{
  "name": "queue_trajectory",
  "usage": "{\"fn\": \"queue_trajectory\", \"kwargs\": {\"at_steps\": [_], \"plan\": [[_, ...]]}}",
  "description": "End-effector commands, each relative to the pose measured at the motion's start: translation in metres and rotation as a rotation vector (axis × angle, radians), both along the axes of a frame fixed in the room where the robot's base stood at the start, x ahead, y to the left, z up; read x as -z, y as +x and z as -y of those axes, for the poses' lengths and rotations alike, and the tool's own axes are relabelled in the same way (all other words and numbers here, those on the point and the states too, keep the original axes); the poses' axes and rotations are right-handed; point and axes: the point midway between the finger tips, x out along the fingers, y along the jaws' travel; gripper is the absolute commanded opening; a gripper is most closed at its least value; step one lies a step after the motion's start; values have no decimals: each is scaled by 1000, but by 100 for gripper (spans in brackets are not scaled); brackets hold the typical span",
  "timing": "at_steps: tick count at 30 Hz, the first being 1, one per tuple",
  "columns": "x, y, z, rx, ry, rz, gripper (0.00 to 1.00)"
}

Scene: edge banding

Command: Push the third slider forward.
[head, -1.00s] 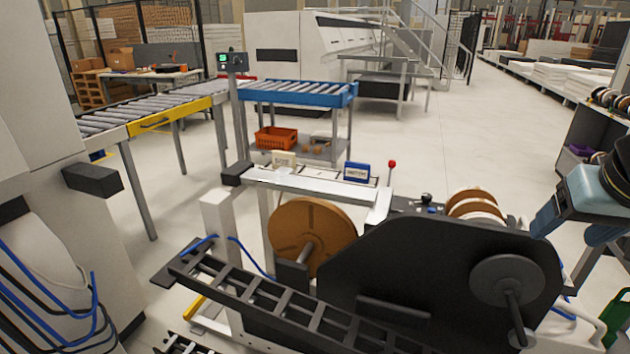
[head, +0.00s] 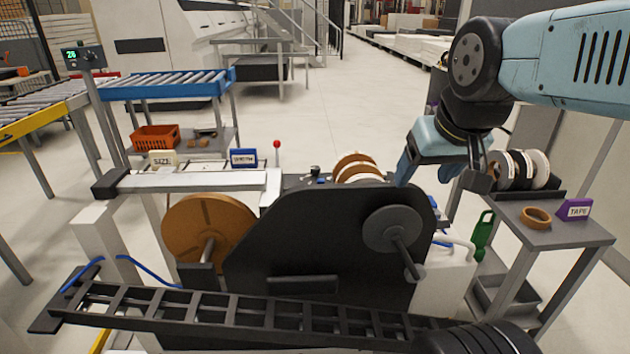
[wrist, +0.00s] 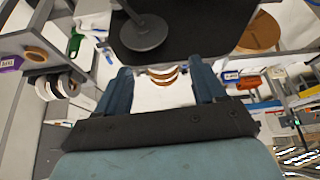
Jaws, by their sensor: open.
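No slider can be told apart for certain. A white panel (head: 215,179) on the machine's back rail carries a cream SIZE block (head: 163,158), a blue label block (head: 244,158) and a red-knobbed lever (head: 277,150); any sliders there are too small to make out. The blue block also shows in the wrist view (wrist: 250,82). My gripper (head: 425,177) hangs from the upper right, above the right rear of the machine and right of the panel. In the wrist view my gripper (wrist: 163,75) has its blue fingers apart, with nothing held between them.
The machine's black plate (head: 330,240), a brown reel (head: 208,235) and a black cable track (head: 230,310) fill the front. Tape rolls (head: 357,168) stand behind the plate. A grey cart (head: 560,232) with a purple TAPE sign (head: 575,209) stands right.

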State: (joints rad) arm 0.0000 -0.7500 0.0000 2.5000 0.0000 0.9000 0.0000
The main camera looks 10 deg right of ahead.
Motion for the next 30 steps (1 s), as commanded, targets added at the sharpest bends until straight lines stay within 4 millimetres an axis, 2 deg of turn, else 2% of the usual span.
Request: {"fn": "queue_trajectory", "kwargs": {"at_steps": [11,17,23,30], "plan": [[0,0,0,0,0,0,70],[-6,10,-1,27,10,-11,51],[-23,53,-5,148,53,-54,51],[-37,118,-13,327,113,-108,51]]}}
